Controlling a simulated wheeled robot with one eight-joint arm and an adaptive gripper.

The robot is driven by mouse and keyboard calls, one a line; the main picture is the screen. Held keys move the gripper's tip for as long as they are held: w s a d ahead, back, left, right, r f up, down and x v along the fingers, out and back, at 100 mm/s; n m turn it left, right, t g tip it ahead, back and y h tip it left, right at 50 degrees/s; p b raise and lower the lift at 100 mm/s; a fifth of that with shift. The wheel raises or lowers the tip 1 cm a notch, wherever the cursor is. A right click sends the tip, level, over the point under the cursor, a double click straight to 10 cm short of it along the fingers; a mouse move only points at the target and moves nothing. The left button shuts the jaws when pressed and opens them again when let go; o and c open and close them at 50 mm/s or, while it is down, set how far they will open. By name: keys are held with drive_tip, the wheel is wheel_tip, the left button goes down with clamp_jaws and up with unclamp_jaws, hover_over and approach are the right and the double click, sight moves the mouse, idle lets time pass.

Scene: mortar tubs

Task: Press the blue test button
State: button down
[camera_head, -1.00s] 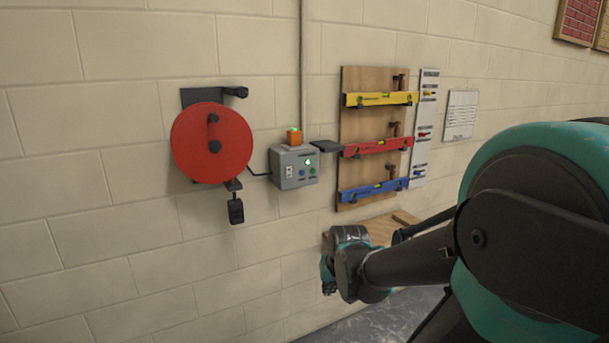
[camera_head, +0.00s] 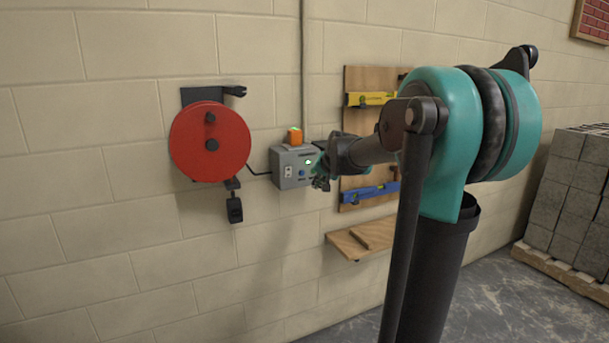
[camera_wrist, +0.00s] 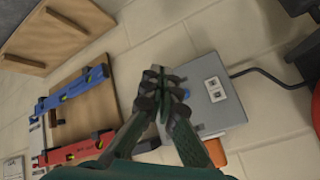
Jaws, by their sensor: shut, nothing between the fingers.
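The blue test button (camera_head: 302,173) shows on the front of a grey wall box (camera_head: 283,171) in the head view. In the wrist view a sliver of the blue button (camera_wrist: 187,93) shows just beside my fingertips, and the grey box (camera_wrist: 222,115) lies to their right. My gripper (camera_wrist: 160,80) is shut and empty, its fingers together in front of the box's edge. In the head view my gripper (camera_head: 322,183) is at the right side of the box and hides part of its front. I cannot tell whether the fingertips touch the box.
An orange lamp (camera_head: 295,136) sits on top of the box. A red reel (camera_head: 210,143) hangs to its left, joined by a black cable. A wooden board (camera_head: 352,86) with yellow and blue levels is to the right. A wooden shelf (camera_head: 347,246) is below.

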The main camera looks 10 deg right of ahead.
drive_tip(key=shift+w, duration=0.15)
drive_tip(key=shift+w+a, duration=0.45)
drive_tip(key=shift+w, duration=0.9)
drive_tip(key=shift+w+a, duration=0.45)
drive_tip(key=shift+w, duration=0.95)
drive_tip(key=shift+w+a, duration=0.45)
drive_tip(key=shift+w, duration=0.9)
drive_tip(key=shift+w, duration=0.15)
drive_tip(key=shift+w+a, duration=0.15)
drive_tip(key=shift+w, duration=0.1)
drive_tip(key=shift+w+a+r, duration=0.1)
drive_tip(key=shift+w, duration=0.25)
drive_tip(key=shift+s, duration=0.1)
drive_tip(key=shift+s+d, duration=0.25)
drive_tip(key=shift+s, duration=0.4)
drive_tip(key=shift+s+d, duration=0.25)
drive_tip(key=shift+s, duration=0.55)
drive_tip(key=shift+s+d, duration=0.3)
drive_tip(key=shift+s, duration=0.5)
drive_tip(key=shift+s+d, duration=0.25)
drive_tip(key=shift+s, duration=0.55)
